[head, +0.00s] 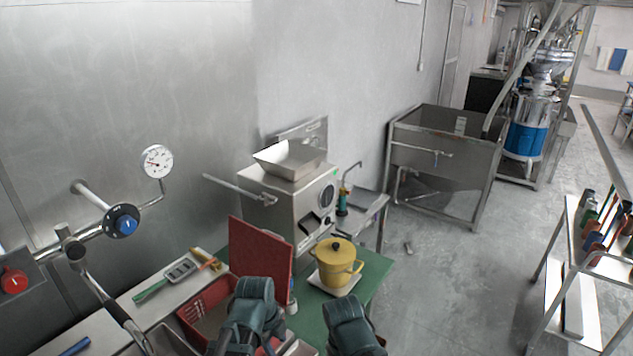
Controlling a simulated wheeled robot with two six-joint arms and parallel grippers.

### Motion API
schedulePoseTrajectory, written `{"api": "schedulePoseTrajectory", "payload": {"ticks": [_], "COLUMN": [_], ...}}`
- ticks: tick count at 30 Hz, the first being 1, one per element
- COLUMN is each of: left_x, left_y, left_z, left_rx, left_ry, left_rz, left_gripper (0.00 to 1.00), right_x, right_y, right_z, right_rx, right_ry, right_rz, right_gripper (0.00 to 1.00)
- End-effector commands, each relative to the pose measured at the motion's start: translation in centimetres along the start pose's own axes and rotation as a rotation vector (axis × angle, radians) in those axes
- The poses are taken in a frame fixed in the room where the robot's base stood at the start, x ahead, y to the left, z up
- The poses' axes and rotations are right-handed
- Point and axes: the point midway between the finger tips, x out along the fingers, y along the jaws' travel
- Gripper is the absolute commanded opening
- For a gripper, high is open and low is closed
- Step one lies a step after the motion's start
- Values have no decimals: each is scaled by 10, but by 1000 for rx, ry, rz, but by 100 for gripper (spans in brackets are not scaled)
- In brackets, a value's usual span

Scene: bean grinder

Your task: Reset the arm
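Two dark teal parts of my own arms show at the bottom middle of the head view, one left of the other. The left one overlaps a red crate (207,299), and the right one is in front of the green table (312,312). No fingertips show, so I cannot see whether either gripper is open or holds anything. The steel bean grinder (290,205) stands behind the table, with a pale square hopper (290,158) on top. A yellow lidded pot (337,266) stands upright on a white base (335,286) on the green table.
A red board (261,262) stands upright left of the pot. A grey counter (135,308) holds small tools at left, near pipes with a pressure gauge (157,161). A steel sink (445,150) stands at the back. A bottle rack (590,252) is at right; floor between is open.

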Motion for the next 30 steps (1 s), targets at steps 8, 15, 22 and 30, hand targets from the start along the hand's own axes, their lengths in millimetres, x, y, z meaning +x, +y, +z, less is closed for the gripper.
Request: {"api": "schedulePoseTrajectory", "payload": {"ticks": [8,15,22,30], "left_x": [28,44,53,55], "left_y": [22,42,57,62], "left_z": [-37,-63,-79,-84], "left_rx": [-591,-1126,-1507,-1660], "left_ry": [-54,-156,-247,-286], "left_rz": [82,112,97,80], "left_gripper": [47,47,47,47], "right_x": [27,46,57,60], "right_y": [-2,-4,-5,-6], "right_z": [-2,-3,-3,-4], "right_rx": [-2,-3,-4,-4], "right_ry": [0,0,0,0], "right_rz": [0,1,1,1], "right_gripper": [50,50,50,50]}}
